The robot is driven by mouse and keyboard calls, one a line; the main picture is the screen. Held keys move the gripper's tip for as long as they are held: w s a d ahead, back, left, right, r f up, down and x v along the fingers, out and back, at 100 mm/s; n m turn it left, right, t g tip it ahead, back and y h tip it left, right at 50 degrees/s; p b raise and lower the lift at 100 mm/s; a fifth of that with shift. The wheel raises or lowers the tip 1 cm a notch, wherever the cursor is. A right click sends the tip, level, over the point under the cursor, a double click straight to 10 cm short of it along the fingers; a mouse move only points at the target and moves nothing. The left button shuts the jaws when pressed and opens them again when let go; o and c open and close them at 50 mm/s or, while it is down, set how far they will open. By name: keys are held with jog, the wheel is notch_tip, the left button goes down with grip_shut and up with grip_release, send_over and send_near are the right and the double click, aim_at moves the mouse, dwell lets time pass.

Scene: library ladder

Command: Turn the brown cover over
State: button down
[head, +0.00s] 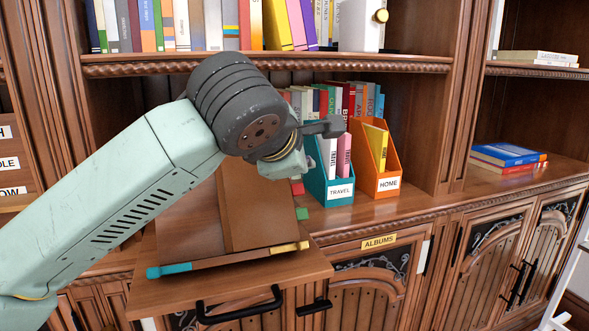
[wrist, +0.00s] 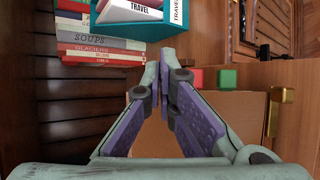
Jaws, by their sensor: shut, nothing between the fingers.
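The brown cover (head: 255,215) is a broad, plain brown panel on the pulled-out wooden board in the head view. It appears raised at an angle beside a second brown surface (head: 188,225); the arm hides its upper part. A strip with a teal end (head: 170,270) and a yellow end (head: 290,247) runs along the front. In the wrist view a brown panel (wrist: 215,108) lies behind the fingers, with a gold piece (wrist: 275,108) at its right. My gripper (wrist: 163,78) is shut and empty, its tips together above the panel. I cannot tell whether it touches the panel.
A teal TRAVEL holder (head: 328,190) and an orange HOME holder (head: 376,184) stand right behind the board. Red (wrist: 195,78) and green (wrist: 228,79) blocks sit close by. Stacked books (wrist: 95,45) are at upper left in the wrist view. The right counter is partly clear.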

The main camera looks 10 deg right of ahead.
jog(key=shift+w+d+f+b, duration=0.2)
jog(key=shift+w+f+b, duration=0.15)
jog(key=shift+w, duration=0.2)
jog(key=shift+a, duration=0.1)
dwell(0.3)
